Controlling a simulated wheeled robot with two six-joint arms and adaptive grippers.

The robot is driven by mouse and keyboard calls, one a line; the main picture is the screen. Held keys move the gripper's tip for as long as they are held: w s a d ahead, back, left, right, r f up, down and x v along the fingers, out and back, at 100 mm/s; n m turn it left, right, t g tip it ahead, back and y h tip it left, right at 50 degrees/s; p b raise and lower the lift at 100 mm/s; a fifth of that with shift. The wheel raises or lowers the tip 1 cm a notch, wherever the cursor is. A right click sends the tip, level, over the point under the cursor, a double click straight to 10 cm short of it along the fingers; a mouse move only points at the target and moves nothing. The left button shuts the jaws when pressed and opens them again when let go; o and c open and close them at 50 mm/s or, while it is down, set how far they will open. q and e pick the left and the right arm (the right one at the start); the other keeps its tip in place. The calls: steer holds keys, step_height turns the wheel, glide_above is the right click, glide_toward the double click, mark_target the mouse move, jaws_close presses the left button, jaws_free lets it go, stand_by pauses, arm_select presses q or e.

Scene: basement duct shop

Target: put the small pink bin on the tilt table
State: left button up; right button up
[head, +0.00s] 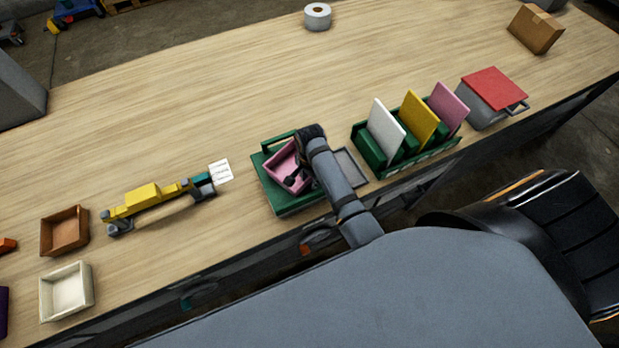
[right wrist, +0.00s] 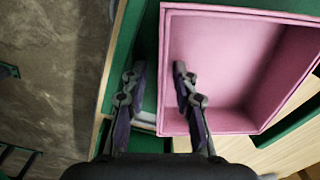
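The small pink bin (head: 282,172) is a square open box, empty where it shows. In the head view it lies within the outline of a green stand (head: 272,196), likely the tilt table; I cannot tell whether it rests fully on it. In the right wrist view the pink bin (right wrist: 232,62) is large, with green parts (right wrist: 129,38) beside it. My right gripper (head: 293,178) is at the bin. In the right wrist view its fingers (right wrist: 157,88) are apart, one inside the bin and one outside its wall, with a visible gap. My left gripper is not in view.
A green rack (head: 370,152) with white, yellow and pink panels stands right of my arm, then a grey box with a red lid (head: 494,88). Left are a yellow tool (head: 145,196), a brown bin (head: 64,231) and a cream bin (head: 67,291). The bench's back is mostly clear.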

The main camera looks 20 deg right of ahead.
steer(key=shift+w+r, duration=0.1)
steer(key=shift+r, duration=0.4)
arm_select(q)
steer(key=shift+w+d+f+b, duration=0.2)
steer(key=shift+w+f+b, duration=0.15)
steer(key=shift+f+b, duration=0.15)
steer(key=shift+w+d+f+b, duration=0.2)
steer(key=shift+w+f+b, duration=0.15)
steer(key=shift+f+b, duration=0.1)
arm_select(e)
step_height(320, 180, up, 11)
steer(key=shift+s, duration=0.25)
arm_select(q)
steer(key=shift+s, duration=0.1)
arm_select(e)
steer(key=shift+r, duration=0.1)
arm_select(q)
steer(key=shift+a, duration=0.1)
